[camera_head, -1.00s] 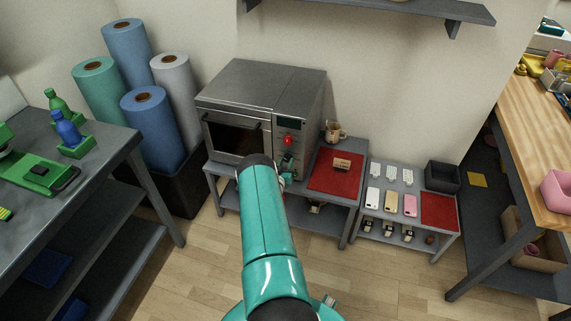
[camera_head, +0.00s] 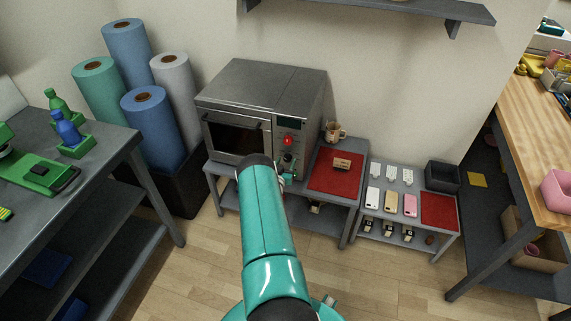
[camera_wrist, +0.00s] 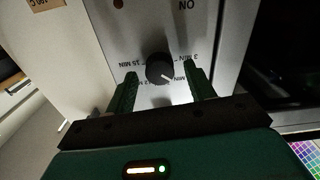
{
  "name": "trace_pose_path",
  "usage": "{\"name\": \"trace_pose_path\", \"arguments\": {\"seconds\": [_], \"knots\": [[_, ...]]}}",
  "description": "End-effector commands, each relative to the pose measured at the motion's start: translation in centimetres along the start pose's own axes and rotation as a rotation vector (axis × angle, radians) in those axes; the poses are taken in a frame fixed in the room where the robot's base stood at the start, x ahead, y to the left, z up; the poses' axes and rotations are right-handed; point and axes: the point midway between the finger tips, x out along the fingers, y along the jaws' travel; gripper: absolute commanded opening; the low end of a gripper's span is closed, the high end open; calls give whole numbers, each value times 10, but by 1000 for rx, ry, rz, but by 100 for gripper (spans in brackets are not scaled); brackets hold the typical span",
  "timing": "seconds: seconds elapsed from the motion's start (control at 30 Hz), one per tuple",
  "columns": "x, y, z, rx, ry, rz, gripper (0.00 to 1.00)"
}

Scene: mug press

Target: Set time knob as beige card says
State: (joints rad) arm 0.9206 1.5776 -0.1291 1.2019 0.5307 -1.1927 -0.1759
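The time knob (camera_wrist: 159,68) is dark and round, with a white pointer line toward the lower right in the wrist view. Upside-down minute labels, including 15 MIN and 3 MIN, surround it; those near my fingers are partly covered.
A red knob or light (camera_head: 287,141) is on the oven panel. A mug (camera_head: 334,132) stands behind the red mat (camera_head: 330,181). A beige label (camera_wrist: 38,8) seems to read 100 C in the wrist view. A low phone table (camera_head: 410,223) is to the right.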

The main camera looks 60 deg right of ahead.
Motion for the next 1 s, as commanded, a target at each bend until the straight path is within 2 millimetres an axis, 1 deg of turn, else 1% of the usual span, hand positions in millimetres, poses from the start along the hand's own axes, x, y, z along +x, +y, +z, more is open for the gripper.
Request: {"name": "trace_pose_path", "arguments": {"seconds": [0.2,0.27,0.37,0.47,0.7,0.8,0.9,1.0], "knots": [[-3,0,0,-1,0,0,54],[-7,0,0,-1,-1,-1,54],[-20,-1,0,-1,-1,-2,54],[-40,-1,0,-2,-3,-1,54],[-94,-1,0,-2,-2,-2,54],[-113,-1,0,-1,-1,-2,54],[-127,-1,0,-2,-1,-2,54],[-135,0,0,-1,-1,-1,54]]}}
